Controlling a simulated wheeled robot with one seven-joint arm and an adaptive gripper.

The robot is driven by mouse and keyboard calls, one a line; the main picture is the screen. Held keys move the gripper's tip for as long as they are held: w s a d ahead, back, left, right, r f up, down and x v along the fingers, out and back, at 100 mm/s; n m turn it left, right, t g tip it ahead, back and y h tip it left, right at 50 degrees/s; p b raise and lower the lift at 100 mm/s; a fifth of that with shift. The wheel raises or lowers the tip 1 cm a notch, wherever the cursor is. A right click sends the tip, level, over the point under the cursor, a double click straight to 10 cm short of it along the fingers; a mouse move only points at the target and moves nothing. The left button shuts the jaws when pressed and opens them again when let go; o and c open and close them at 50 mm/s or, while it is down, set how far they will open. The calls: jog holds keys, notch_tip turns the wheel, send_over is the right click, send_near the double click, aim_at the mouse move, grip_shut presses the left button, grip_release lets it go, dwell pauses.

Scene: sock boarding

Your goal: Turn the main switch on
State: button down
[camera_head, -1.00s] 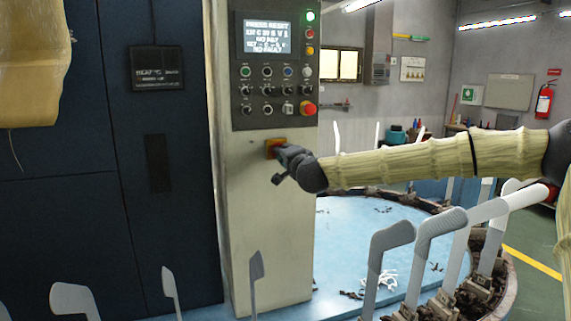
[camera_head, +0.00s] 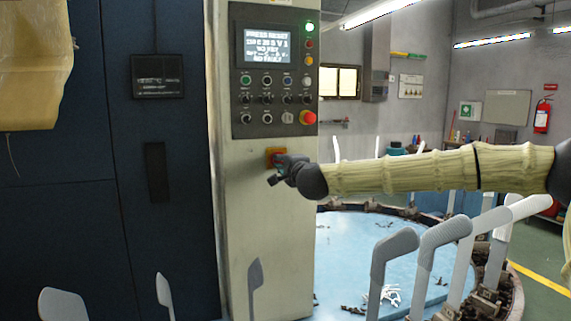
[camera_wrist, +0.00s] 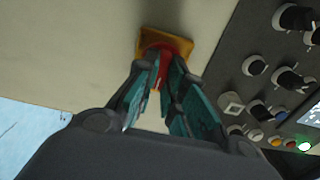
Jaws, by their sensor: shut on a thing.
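The main switch (camera_head: 271,154) is a red knob on a yellow-orange plate on the cream front of the control column, below the button panel. In the wrist view the yellow plate (camera_wrist: 207,40) shows with the red switch knob (camera_wrist: 166,45) on it. My gripper (camera_head: 280,168) is at the switch from the right. In the wrist view my gripper (camera_wrist: 163,75) has its teal fingers close together on either side of the red knob, shut on it. The fingers hide part of the knob, and its exact angle cannot be told.
The button panel (camera_head: 275,75) with a lit screen, a green lamp and a red emergency button (camera_head: 307,118) is just above. Dark blue cabinet doors (camera_head: 100,220) stand left. White sock boards (camera_head: 392,250) stand around the blue round table (camera_head: 350,245) below and right.

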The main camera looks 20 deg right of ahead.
jog(key=c, duration=1.5)
grip_release()
jog(key=shift+s, duration=0.1)
jog(key=s, duration=1.1)
jog(key=shift+s+d, duration=0.3)
jog(key=shift+s, duration=0.1)
jog(key=shift+f, duration=0.1)
